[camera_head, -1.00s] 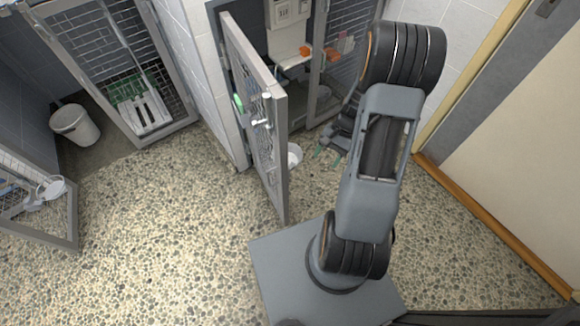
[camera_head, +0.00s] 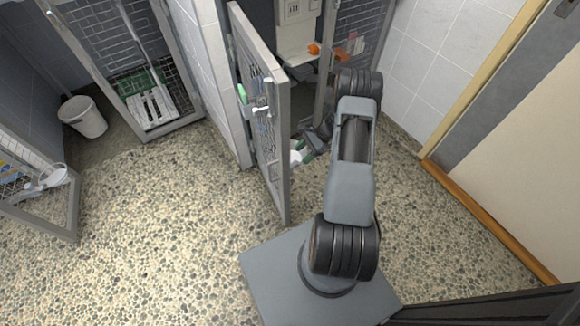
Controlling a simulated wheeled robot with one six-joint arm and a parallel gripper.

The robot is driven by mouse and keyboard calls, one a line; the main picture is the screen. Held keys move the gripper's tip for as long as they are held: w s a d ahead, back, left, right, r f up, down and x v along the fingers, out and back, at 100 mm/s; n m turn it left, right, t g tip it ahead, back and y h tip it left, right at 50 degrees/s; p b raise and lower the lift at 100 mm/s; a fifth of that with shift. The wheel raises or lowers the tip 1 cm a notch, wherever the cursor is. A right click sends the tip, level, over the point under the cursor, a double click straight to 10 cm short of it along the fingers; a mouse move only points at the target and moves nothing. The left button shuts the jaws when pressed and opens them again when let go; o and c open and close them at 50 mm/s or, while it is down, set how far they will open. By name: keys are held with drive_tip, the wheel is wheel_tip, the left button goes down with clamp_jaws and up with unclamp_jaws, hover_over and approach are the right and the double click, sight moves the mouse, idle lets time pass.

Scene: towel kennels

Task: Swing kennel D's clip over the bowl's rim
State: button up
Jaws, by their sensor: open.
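An open kennel door (camera_head: 284,150) with a mesh panel stands left of my arm; I cannot read a letter on it. A small pale bowl (camera_head: 295,157) shows just right of the door, on its inner side, partly hidden by the door frame. The clip is too small or hidden to make out.
A door latch (camera_head: 266,98) juts from the open door. Orange items (camera_head: 314,49) sit on a shelf inside the kennel. The pebbled floor (camera_head: 160,220) is clear.

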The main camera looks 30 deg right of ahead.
drive_tip(key=b+x, duration=0.1)
drive_tip(key=x, duration=0.6)
drive_tip(key=shift+a+f, duration=0.3)
drive_tip(key=c, duration=0.9)
drive_tip(key=shift+w+b, duration=0.1)
drive_tip(key=shift+b, duration=0.2)
drive_tip(key=n+g+b, duration=0.1)
drive_tip(key=n+g, duration=0.1)
drive_tip(key=shift+w+f+n, duration=0.1)
drive_tip(key=shift+n, duration=0.3)
drive_tip(key=shift+n+g+h+b, duration=0.4)
drive_tip(key=shift+n+g+b, duration=0.45)
drive_tip(key=shift+n+g, duration=0.4)
drive_tip(key=shift+n, duration=0.35)
